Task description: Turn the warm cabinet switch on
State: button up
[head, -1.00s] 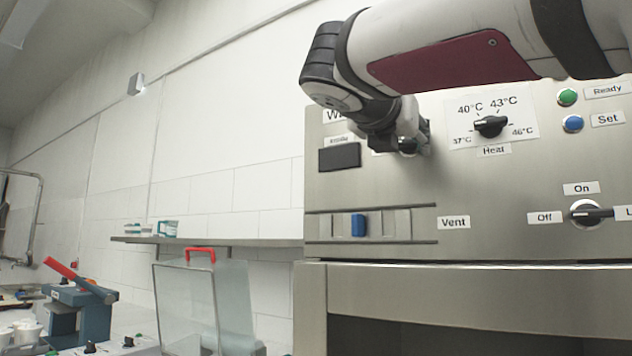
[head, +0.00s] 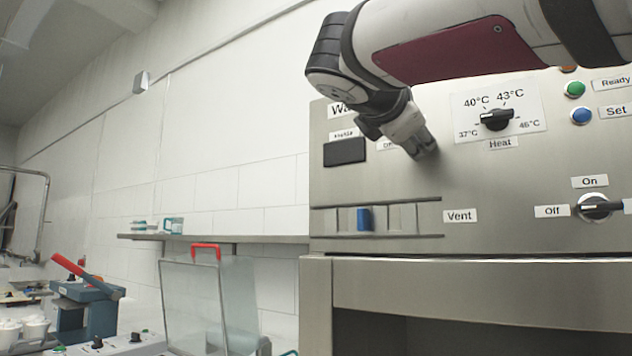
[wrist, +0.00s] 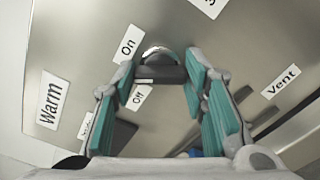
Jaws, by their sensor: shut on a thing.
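The warm cabinet switch (wrist: 160,73) shows in the wrist view as a dark lever on a silver round base, between an "On" label (wrist: 128,46) and an "Off" label (wrist: 138,97). My gripper (wrist: 163,72) has teal pads, one on each side of the lever, and is shut on it. In the head view my gripper (head: 426,150) is against the upper left of the steel cabinet panel (head: 460,180) and hides the switch. A "Warm" label (wrist: 53,100) is left of it in the wrist view. I cannot tell which way the lever points.
A dark display (head: 345,151) is left of my gripper, and the heat knob (head: 496,120) is to its right. Below are the vent slider (head: 365,219) and another On/Off knob (head: 594,208). A shelf (head: 220,239) and a clear panel with a red handle (head: 207,300) stand left.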

jog(key=m+b, duration=0.2)
jog(key=m, duration=0.4)
jog(key=shift+f, duration=0.1)
jog(key=shift+m, duration=0.3)
dwell(0.3)
jog(key=o, duration=1.2)
jog(key=shift+c, duration=0.2)
jog(key=v, duration=1.2)
